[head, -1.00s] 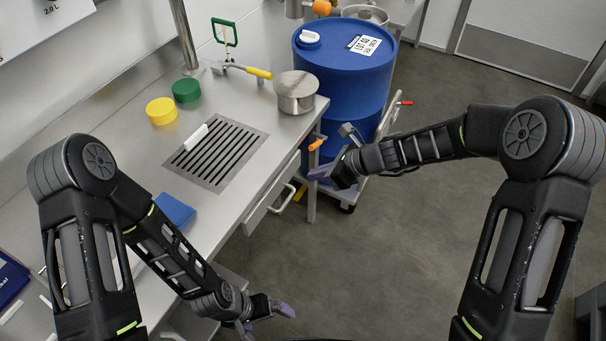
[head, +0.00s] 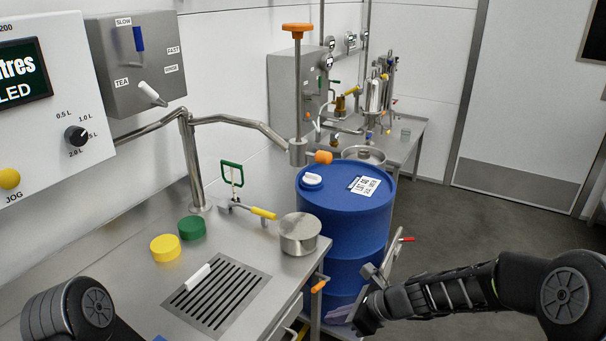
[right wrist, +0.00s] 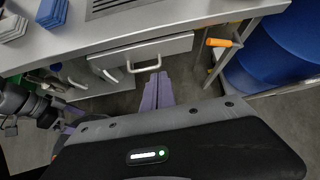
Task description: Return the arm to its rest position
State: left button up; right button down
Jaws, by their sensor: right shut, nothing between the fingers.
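My right gripper (head: 362,314) is in front of the lower part of the blue drum (head: 345,235), at the right end of the steel counter. In the right wrist view its purple fingers (right wrist: 157,93) are together and empty, pointing toward the drawers under the counter. My right arm reaches in from the right edge. Of my left arm only the shoulder or elbow joint shows at the lower left in the head view; my left gripper is out of that view. A dark arm with purple finger parts at the left of the right wrist view appears to be mine.
A trolley with a red-tipped lever stands by the drum. Open floor (head: 450,232) lies to the right.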

jog(key=s+d+f+n+g+h+p, duration=0.1)
jog(key=s+d+f+n+h, duration=0.1)
jog(key=s+f+n, duration=0.4)
jog(key=s+d+f+n+h, duration=0.2)
jog(key=s+f+n+h, duration=0.15)
jog(key=f+n, duration=0.5)
jog(key=s+a+f+n+g+y+p, duration=0.1)
jog(key=s+a+f+n, duration=0.1)
jog(key=s, duration=0.7)
jog(key=s+a+f+n+g+y+p, duration=0.1)
jog(key=s+a+f+n+g, duration=0.1)
jog(key=s+a+n, duration=0.3)
jog(key=s+f+n, duration=0.1)
jog(key=s, duration=0.3)
jog(key=shift+p, duration=0.3)
